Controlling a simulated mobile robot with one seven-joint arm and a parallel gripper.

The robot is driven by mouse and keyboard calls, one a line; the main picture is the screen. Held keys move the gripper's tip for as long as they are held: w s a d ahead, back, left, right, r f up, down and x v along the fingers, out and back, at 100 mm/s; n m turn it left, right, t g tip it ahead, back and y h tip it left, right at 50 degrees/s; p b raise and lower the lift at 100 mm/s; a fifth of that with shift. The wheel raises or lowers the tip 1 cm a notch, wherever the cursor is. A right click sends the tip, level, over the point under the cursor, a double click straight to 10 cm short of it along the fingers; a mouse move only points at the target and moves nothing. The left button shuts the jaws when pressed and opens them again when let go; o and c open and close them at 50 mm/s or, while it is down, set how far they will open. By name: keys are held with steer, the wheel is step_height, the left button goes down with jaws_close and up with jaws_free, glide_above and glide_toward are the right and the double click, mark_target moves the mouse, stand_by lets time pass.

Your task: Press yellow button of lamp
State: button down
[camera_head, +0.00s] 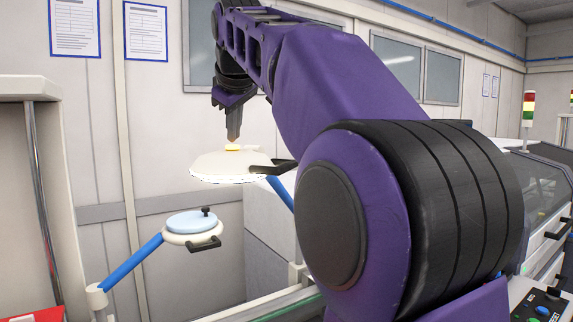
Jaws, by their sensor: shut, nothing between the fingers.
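The lamp (215,170) has a round cream-white head with a dark handle at its right side and a blue arm below. Its yellow button (232,147) is a small orange-yellow disc on top of the head. My gripper (233,138) is shut and points straight down at the button. Its fingertips are at the button or just above it; I cannot tell whether they touch. My purple arm covers part of the scene to the right of the lamp.
A second lamp (192,226) with a pale blue top, black knob and blue arm stands lower left. A cream cabinet (25,180) is at the far left. A signal tower (528,108) and a machine with a control panel (540,305) are at right.

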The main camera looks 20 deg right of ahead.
mark_target(234, 146)
step_height(234, 146, up, 3)
steer(key=shift+f+p, duration=0.2)
steer(key=shift+p, duration=1)
steer(key=shift+r, duration=1.75)
